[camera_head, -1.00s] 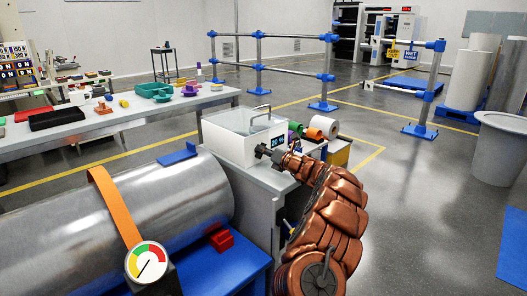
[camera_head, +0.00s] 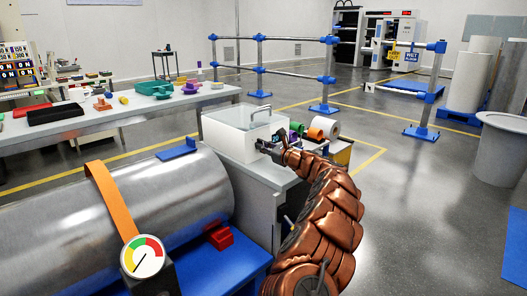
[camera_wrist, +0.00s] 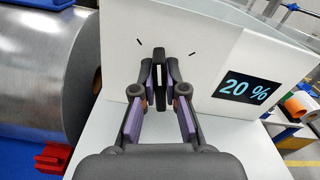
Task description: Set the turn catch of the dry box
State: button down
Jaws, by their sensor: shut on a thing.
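The white dry box (camera_head: 228,137) with a clear lid and a grey handle (camera_head: 260,113) stands on the grey cabinet. Its front face (camera_wrist: 135,20) fills the upper wrist view, with a display (camera_wrist: 245,88) reading 20 % and two short black tick marks above the catch. My gripper (camera_wrist: 160,75) is at that face, left of the display. Its fingers are shut on the turn catch (camera_wrist: 158,76), a narrow piece with a pale strip, roughly upright between the tips.
A metal cylinder (camera_head: 130,215) with an orange strap and a gauge (camera_head: 143,257) lies left of the cabinet. A red block (camera_head: 220,238) sits beside it. Open floor lies to the right.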

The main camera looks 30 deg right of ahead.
jog(key=n+b, duration=0.4)
jog(key=n, duration=0.1)
jog(key=shift+a+f+n, duration=0.15)
jog(key=shift+n, duration=0.15)
dwell(0.4)
jog(key=c, duration=1.2)
grip_release()
jog(key=shift+v, duration=0.8)
jog(key=shift+s, duration=0.65)
jog(key=shift+v, duration=4.55)
